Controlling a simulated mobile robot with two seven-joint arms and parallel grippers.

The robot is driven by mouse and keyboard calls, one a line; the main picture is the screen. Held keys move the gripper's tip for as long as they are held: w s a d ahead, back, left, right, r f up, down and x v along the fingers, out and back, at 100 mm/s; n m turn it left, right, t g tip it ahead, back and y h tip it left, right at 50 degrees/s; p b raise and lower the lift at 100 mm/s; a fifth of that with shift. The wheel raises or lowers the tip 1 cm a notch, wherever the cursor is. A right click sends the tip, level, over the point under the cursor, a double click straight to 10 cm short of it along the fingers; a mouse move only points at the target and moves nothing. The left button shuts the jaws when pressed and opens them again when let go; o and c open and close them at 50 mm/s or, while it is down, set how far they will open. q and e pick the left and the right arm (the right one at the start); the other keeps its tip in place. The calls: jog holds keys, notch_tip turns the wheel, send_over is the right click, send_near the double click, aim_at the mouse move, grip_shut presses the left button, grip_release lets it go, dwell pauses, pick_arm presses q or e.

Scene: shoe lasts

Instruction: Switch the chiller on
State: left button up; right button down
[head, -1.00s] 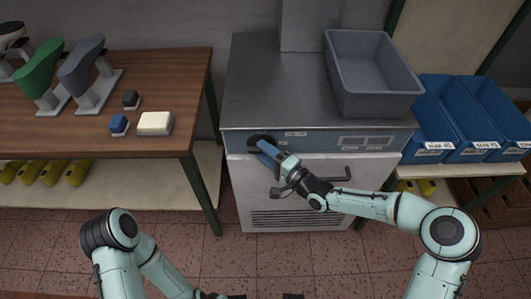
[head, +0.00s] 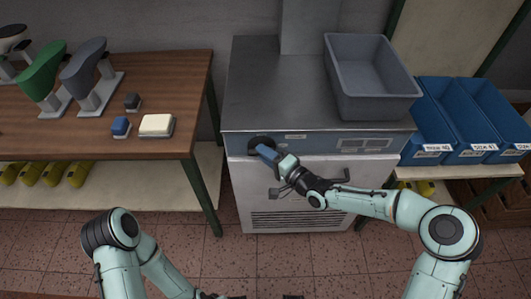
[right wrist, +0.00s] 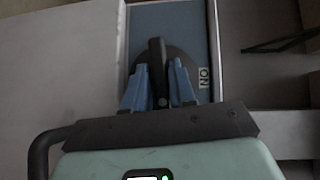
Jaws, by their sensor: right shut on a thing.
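The chiller (head: 300,168) is a grey metal cabinet with a blue control strip (head: 318,143) along its upper front. A dark round switch (head: 262,141) sits at the strip's left end. My right gripper (head: 264,151) is at this switch. In the right wrist view its blue fingers (right wrist: 160,88) are shut on the switch's black handle (right wrist: 156,62), one on each side. The handle runs up that picture, and an ON label (right wrist: 204,78) lies to its right.
A grey bin (head: 370,80) stands on the chiller's top. A wooden table (head: 90,80) with shoe lasts and small blocks is at the left. Blue bins (head: 465,115) stand on a shelf at the right. The chiller's door handle (head: 335,175) is close to my right wrist.

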jog(key=n+g+h+p, duration=0.1)
jog(key=n+h+p, duration=0.1)
jog(key=h+p, duration=0.2)
jog(key=r+n+g+h+p, duration=0.1)
jog(key=n+h+p, duration=0.2)
jog(key=p, duration=0.3)
jog(key=a+n+h+p, duration=0.1)
jog(key=n+h+p, duration=0.1)
jog(key=h+p, duration=0.2)
jog(key=shift+w+a+r+n+g+h+p, duration=0.1)
jog(key=shift+w+r+n+g+h+p, duration=0.2)
jog(key=shift+p, duration=0.5)
pick_arm(q)
jog(key=w+r, duration=0.2)
jog(key=r, duration=0.6)
jog(key=w+r, duration=0.3)
jog(key=r, duration=0.6)
jog(key=shift+r+p, duration=0.2)
jog(key=shift+p, duration=0.25)
pick_arm(e)
jog(key=shift+s+f+h, duration=0.15)
jog(key=shift+s+h, duration=0.1)
jog(key=shift+h, duration=0.05)
pick_arm(q)
jog(key=shift+w, duration=0.1)
pick_arm(e)
jog(key=c, duration=1)
grip_release()
jog(key=shift+f, duration=0.1)
jog(key=shift+s, duration=0.1)
